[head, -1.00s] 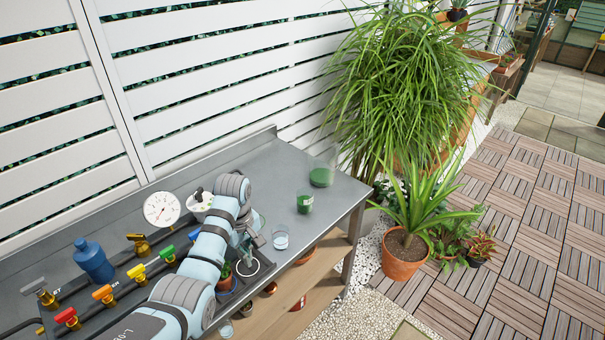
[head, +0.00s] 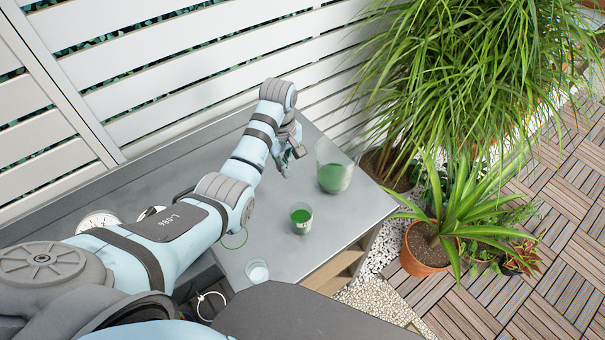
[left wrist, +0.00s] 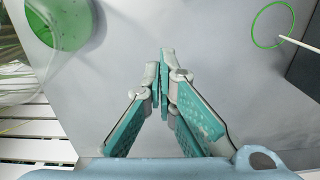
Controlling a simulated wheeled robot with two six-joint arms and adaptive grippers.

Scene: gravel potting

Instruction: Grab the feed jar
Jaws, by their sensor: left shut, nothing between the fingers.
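Two clear vessels with green liquid stand upright on the grey bench: a large jar (head: 334,178) near the far right corner and a small jar (head: 301,219) closer to me. I cannot tell from the frames which one is the feed jar. My left gripper (head: 285,168) is above the bench, left of the large jar and beyond the small one, apart from both. In the left wrist view the left gripper (left wrist: 165,62) is shut and empty, and a clear vessel with green liquid, probably the large jar (left wrist: 68,22), shows at the top left. My right gripper is not in view.
A small glass of clear liquid (head: 257,271) stands near the bench's front edge. A green ring (head: 234,238) is beside my left arm. The slatted white fence (head: 200,65) runs behind the bench (head: 270,207). Leafy plants (head: 460,75) crowd its right end.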

